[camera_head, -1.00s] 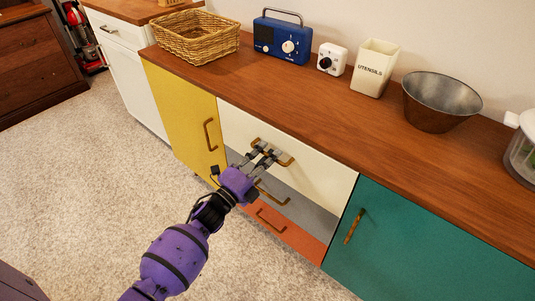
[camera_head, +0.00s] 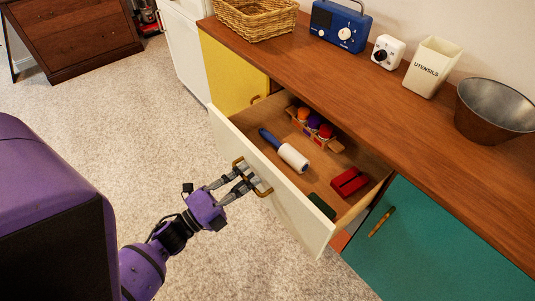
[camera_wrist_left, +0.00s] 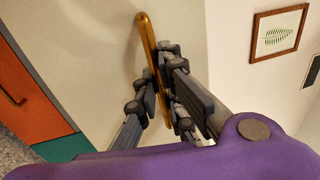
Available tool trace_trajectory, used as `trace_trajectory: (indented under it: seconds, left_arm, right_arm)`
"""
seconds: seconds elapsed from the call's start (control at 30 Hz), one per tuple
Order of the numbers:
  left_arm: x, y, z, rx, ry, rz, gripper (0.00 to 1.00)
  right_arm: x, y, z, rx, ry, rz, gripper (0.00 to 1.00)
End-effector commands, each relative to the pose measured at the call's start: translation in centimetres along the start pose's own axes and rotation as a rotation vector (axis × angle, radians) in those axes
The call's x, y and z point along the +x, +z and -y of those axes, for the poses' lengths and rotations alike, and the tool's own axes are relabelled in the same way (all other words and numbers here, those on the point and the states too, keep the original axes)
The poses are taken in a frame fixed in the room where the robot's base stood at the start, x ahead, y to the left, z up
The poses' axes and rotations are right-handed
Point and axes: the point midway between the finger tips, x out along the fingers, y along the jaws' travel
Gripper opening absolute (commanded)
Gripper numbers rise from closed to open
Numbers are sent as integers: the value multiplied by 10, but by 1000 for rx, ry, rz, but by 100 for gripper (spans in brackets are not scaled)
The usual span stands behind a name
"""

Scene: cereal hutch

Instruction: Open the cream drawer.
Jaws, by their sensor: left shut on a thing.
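The cream drawer (camera_head: 290,205) stands pulled well out of the cabinet in the head view, its inside showing. Its brass handle (camera_head: 264,189) is on the front panel. My left gripper (camera_head: 246,178) is shut on this handle. In the left wrist view, the fingers (camera_wrist_left: 165,90) close around the brass handle (camera_wrist_left: 148,45) against the cream front. Inside the drawer lie a lint roller (camera_head: 285,150), a red object (camera_head: 349,182), a dark green object (camera_head: 322,206) and a rack with several colourful-topped items (camera_head: 314,128). My right gripper does not show.
A teal door (camera_head: 430,240) is right of the drawer and a yellow door (camera_head: 228,70) is left of it. A basket (camera_head: 255,18), blue radio (camera_head: 340,25), white timer (camera_head: 388,51), utensils holder (camera_head: 432,68) and metal bowl (camera_head: 495,108) stand on the wooden top. Carpet is clear in front.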

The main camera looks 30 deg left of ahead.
Motion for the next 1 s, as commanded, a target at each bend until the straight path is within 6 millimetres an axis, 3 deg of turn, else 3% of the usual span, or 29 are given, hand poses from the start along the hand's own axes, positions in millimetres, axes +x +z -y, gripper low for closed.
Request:
trace_trajectory:
  seconds: [0.2, 0.4, 0.93, 0.97, 1.0]
  left_arm:
    - [-42, 0, 7, -1, 2, 2, 0]
    - [-62, 0, 11, 0, 1, 1, 0]
    - [-68, 0, 12, 0, 0, 1, 0]
    - [-68, 0, 12, 0, 0, 1, 12]
    - [-68, 0, 12, 0, 0, 1, 17]
  right_arm:
    - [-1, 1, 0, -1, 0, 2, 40]
    - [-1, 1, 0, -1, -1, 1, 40]
    - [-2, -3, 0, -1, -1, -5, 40]
    - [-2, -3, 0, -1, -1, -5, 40]
    - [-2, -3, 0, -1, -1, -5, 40]
